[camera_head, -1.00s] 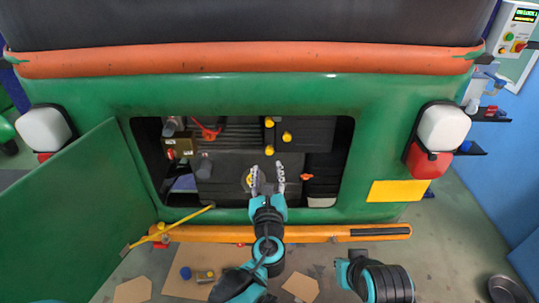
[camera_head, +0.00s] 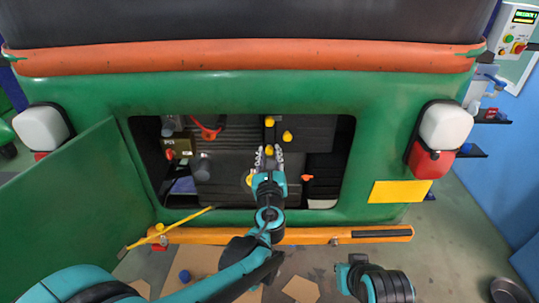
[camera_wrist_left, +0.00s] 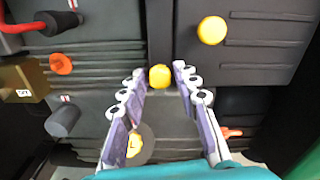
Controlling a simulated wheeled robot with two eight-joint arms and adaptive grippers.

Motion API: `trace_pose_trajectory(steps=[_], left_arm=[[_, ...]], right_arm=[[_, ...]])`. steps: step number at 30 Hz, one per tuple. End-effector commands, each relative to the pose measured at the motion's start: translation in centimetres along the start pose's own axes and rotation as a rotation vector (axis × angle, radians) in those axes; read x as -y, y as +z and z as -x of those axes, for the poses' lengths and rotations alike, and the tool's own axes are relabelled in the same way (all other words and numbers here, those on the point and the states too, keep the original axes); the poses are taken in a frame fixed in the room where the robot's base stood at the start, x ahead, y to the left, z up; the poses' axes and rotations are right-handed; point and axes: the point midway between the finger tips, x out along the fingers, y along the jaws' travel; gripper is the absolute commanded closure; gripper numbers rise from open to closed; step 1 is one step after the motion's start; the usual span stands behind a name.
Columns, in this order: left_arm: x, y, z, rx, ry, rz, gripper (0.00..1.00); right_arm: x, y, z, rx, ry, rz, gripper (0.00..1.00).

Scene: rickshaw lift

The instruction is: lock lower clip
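Inside the open rear compartment several yellow knobs sit on dark boxes; which one is the lower clip, I cannot tell for sure. My left gripper (camera_head: 268,153) is open at the middle yellow knob (camera_head: 269,151). In the left wrist view its purple-grey fingers (camera_wrist_left: 160,74) stand on either side of this knob (camera_wrist_left: 160,77), with small gaps visible. A higher knob (camera_wrist_left: 211,30) is up and to the right. A yellow piece on a round dark disc (camera_wrist_left: 134,146) lies lower, partly behind the left finger. My right gripper is not seen; only part of that arm shows.
The green door (camera_head: 85,205) hangs open at the left, with a yellow rod (camera_head: 180,222) by it. An orange bumper bar (camera_head: 300,236) runs below the opening. Inside are a red handle (camera_head: 207,131), a small box (camera_head: 178,148) and an orange knob (camera_head: 307,177).

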Motion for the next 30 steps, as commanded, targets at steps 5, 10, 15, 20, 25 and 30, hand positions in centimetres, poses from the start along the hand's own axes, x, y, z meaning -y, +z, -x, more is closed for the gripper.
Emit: trace_pose_trajectory(steps=[5,10,15,20,25,30], left_arm=[[0.00,0.00,0.02,0.000,0.000,0.000,1.00],[0.01,-0.01,0.02,0.000,0.000,0.006,1.00],[0.01,0.00,0.02,0.000,0.000,0.046,1.00],[0.02,0.00,0.02,0.000,0.000,0.132,1.00],[0.03,0.01,0.03,0.000,0.000,0.270,1.00],[0.04,0.01,0.03,0.000,0.000,0.431,1.00]], right_arm=[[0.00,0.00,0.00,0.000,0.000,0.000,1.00],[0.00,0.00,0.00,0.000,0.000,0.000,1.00],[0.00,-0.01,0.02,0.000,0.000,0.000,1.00],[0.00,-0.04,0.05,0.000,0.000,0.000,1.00],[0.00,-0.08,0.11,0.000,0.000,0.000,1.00],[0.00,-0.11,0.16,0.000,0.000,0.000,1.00]])
